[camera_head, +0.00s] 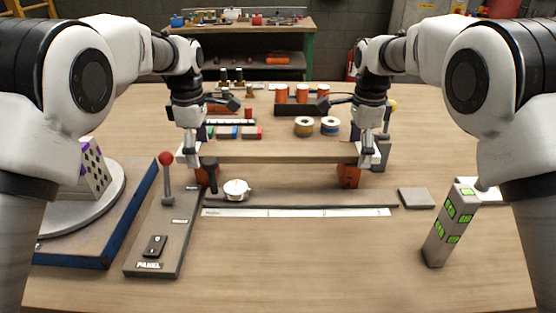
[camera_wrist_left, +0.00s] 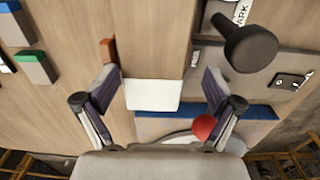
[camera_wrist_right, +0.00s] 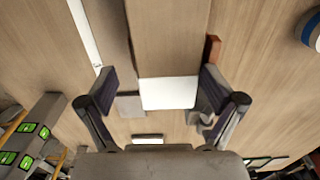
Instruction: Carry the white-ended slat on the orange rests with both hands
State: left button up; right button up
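The wooden slat (camera_head: 280,152) lies level across the orange rests, the left one (camera_head: 203,177) and the right one (camera_head: 349,176), in the head view. My left gripper (camera_head: 190,151) is over its left end. In the left wrist view the white end (camera_wrist_left: 153,95) lies between the open fingers (camera_wrist_left: 160,92), with gaps at both sides. My right gripper (camera_head: 370,153) is over the right end. In the right wrist view that white end (camera_wrist_right: 168,93) lies between the open fingers (camera_wrist_right: 157,92), nearer the right finger. The rests are partly hidden by the slat.
A panel with a red-knobbed lever (camera_head: 166,160) stands at left, beside a blue-edged board (camera_head: 125,215). A round gauge (camera_head: 236,189) and a ruler (camera_head: 295,212) lie in front of the slat. A grey green-marked block (camera_head: 450,225) stands at right. Spools (camera_head: 304,126) and bins are behind.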

pick_arm(q)
jog(key=shift+w+f, duration=0.25)
jog(key=shift+f, duration=0.75)
pick_arm(e)
jog(key=shift+w+f, duration=0.25)
jog(key=shift+f, duration=0.75)
pick_arm(q)
jog(key=shift+s+r, duration=0.1)
pick_arm(e)
jog(key=shift+s+r, duration=0.1)
pick_arm(q)
jog(key=shift+r, duration=0.35)
notch_tip(320, 180, up, 12)
jog(key=shift+w, duration=0.25)
pick_arm(e)
notch_tip(320, 180, up, 13)
jog(key=shift+w, duration=0.2)
pick_arm(q)
jog(key=shift+r, duration=0.1)
